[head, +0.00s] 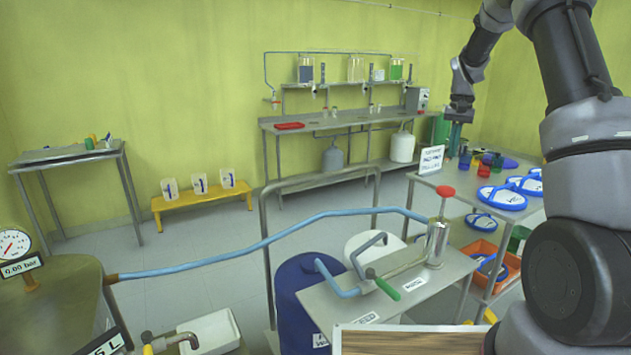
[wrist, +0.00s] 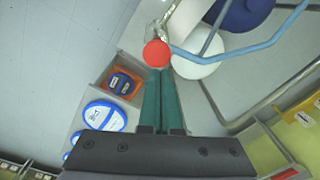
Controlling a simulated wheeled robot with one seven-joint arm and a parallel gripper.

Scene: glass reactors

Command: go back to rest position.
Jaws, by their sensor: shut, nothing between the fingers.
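My gripper (head: 456,139) hangs from my raised arm at the right of the head view, fingers pointing down, above the far end of the steel side table (head: 425,181). In the wrist view its two green fingers (wrist: 158,75) lie side by side, shut with nothing between them. Their tips appear just below the red knob (wrist: 157,54) in that picture. In the head view the red knob (head: 445,191) tops a steel cylinder (head: 437,243), well apart from my gripper.
The side table carries blue-rimmed discs (head: 502,198), small coloured beakers (head: 484,171) and a sign (head: 431,160). An orange crate (head: 479,254) sits below. A blue hose (head: 270,241) crosses to the left. A back bench (head: 345,121) stands along the wall. Open floor lies at left centre.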

